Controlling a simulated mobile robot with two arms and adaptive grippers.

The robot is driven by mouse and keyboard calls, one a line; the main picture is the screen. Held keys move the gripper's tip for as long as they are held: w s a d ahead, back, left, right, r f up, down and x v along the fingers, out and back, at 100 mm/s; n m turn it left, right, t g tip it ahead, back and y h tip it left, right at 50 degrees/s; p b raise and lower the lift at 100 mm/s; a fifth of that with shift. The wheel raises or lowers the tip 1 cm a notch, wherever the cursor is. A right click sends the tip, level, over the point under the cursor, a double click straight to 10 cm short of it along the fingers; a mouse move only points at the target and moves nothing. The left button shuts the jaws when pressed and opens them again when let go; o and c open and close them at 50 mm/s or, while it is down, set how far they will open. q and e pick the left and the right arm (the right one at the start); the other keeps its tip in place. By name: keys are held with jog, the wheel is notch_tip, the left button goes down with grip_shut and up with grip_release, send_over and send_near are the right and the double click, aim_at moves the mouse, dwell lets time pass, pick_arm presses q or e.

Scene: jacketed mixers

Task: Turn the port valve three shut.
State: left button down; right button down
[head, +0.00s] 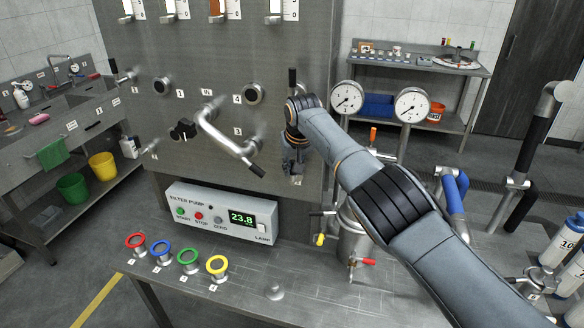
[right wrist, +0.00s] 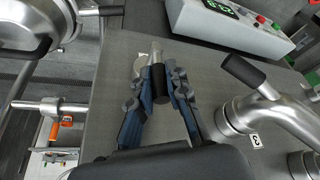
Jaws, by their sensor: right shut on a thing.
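My right gripper (head: 290,166) reaches down in front of the right part of the steel panel, its wrist above it. In the right wrist view its two blue-grey fingers (right wrist: 162,78) are shut on a black-sleeved valve handle (right wrist: 160,88) with a steel end. In the head view the gripper hides this handle. A pale tag sits beside it; I cannot read its number. The tag "3" (right wrist: 255,141) is beside a port to the right in the wrist view; it also shows left of the gripper in the head view (head: 238,131). My left gripper is not in view.
A bent steel pipe (head: 217,136) with a black grip juts from the panel close left of the gripper. The filter pump box (head: 222,215) reads 23.8. Two gauges (head: 347,97) stand to the right. Coloured rings (head: 189,257) line the bench front.

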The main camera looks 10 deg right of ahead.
jog(key=c, duration=1.3)
grip_release()
jog(key=shift+a+f, duration=0.1)
jog(key=shift+v, duration=1.55)
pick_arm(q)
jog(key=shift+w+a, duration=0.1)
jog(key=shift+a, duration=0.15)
pick_arm(e)
jog(key=v, duration=0.8)
jog(key=shift+r, duration=0.4)
jog(key=shift+f, duration=0.1)
